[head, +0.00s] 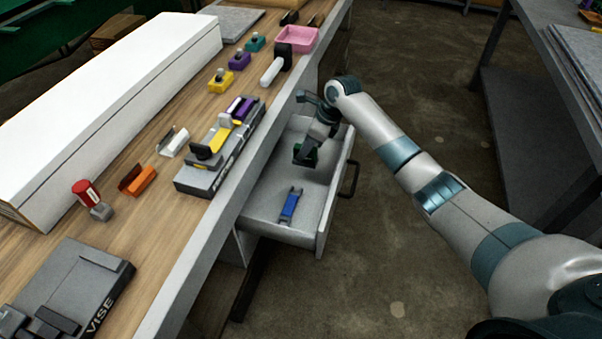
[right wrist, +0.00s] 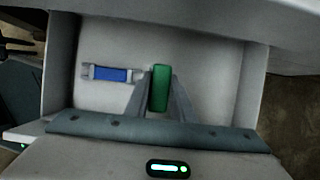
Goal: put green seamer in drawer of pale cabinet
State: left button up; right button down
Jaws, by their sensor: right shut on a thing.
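The green seamer (right wrist: 160,88) is between the fingers of my right gripper (head: 305,155), which is shut on it. In the head view the seamer shows only as a small dark green patch, mostly hidden by the gripper. The gripper points down inside the open drawer (head: 265,207) of the pale cabinet. The drawer floor (right wrist: 215,75) shows around the seamer in the right wrist view; I cannot tell whether the seamer touches it. My left gripper is not in view.
A blue tool (head: 290,205) lies in the drawer, left of the seamer in the wrist view (right wrist: 110,74). The drawer has a dark handle (head: 350,180). The wooden bench top (head: 140,222) beside it holds a grey vise (head: 70,285), a pink tray (head: 296,38) and several small tools.

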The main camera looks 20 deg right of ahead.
aim_at(304, 160)
jog(key=shift+f, duration=2.4)
jog(key=shift+f, duration=1.85)
jog(key=shift+f, duration=0.15)
jog(key=c, duration=1.5)
grip_release()
jog(key=shift+c, duration=0.2)
jog(key=v, duration=1.2)
